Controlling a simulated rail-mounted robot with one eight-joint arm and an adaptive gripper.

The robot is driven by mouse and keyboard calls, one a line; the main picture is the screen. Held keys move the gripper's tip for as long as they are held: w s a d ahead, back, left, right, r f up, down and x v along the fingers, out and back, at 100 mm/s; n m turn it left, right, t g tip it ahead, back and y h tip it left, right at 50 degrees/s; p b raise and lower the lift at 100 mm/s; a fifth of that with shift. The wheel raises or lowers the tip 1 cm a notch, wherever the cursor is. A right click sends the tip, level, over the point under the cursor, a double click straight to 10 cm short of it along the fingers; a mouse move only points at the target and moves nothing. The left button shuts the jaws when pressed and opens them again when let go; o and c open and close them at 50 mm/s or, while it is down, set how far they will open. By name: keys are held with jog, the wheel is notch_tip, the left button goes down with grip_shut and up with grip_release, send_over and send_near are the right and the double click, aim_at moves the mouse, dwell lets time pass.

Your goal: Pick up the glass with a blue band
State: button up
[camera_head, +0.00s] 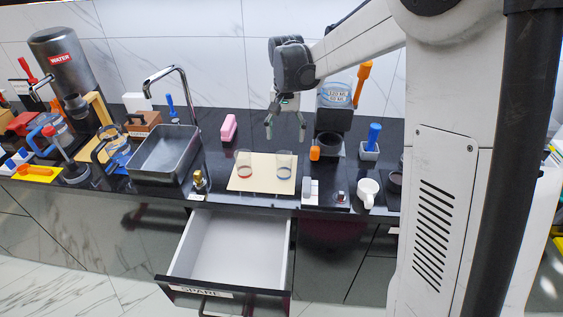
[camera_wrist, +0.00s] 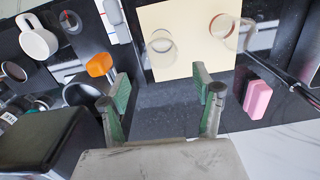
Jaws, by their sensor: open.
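The glass with a blue band (camera_head: 284,166) stands upright on a cream board on the dark counter, on the board's right side in the head view. In the wrist view the same glass (camera_wrist: 162,47) is left of the other glass, and its band is hard to make out. A glass with a red band (camera_head: 244,165) stands on the board's left side; it also shows in the wrist view (camera_wrist: 223,28). My gripper (camera_head: 286,133) is open and empty, above the counter behind the board. Its spread fingers show in the wrist view (camera_wrist: 160,88), apart from both glasses.
The cream board (camera_head: 262,186) lies near the counter's front edge, above an open empty drawer (camera_head: 232,243). A pink block (camera_head: 229,127) and a sink (camera_head: 165,155) are left. An orange-handled item (camera_head: 315,153) and a white mug (camera_head: 368,192) are right.

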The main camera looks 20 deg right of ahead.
aim_at(284, 155)
notch_tip(284, 155, down, 8)
jog(key=shift+r, duration=0.2)
jog(key=shift+a+f+p, duration=0.2)
jog(key=shift+f+p, duration=0.25)
jog(key=shift+f, duration=2.25)
jog(key=shift+c, duration=0.3)
jog(key=c, duration=1.4)
jog(key=shift+o, duration=0.2)
jog(key=shift+r, duration=0.2)
notch_tip(284, 155, up, 4)
jog(key=shift+a+r+b, duration=0.1)
jog(key=shift+b, duration=0.2)
jog(key=s+a+r, duration=0.6)
jog(key=a, duration=0.3)
jog(key=shift+s+a+r+b, duration=0.25)
jog(key=shift+a+b, duration=0.05)
jog(key=shift+b, duration=0.15)
